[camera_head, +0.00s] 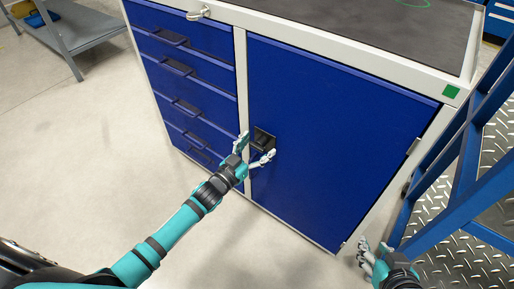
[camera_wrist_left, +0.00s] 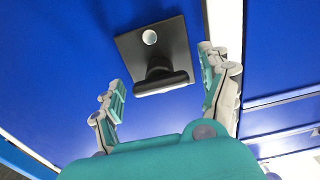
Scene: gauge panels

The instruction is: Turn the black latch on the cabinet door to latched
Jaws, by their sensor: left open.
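The black latch (camera_head: 263,138) is on the left side of the blue cabinet door (camera_head: 330,130). In the left wrist view the latch (camera_wrist_left: 157,47) is a square black plate with a round light spot and a thick black handle bar (camera_wrist_left: 162,82) across it. My left gripper (camera_head: 257,149) is open at the latch, with one finger on each side of the handle. In the left wrist view a gap shows between each finger and the handle, so neither appears to touch it. My right gripper (camera_head: 368,258) is low at the right, away from the door, partly cut off by the frame.
Blue drawers (camera_head: 190,85) with dark handles are left of the door. A grey worktop (camera_head: 390,30) covers the cabinet. A blue metal frame (camera_head: 455,180) stands close on the right over diamond-plate flooring. A grey-blue shelf (camera_head: 75,30) is far left. The floor in front is clear.

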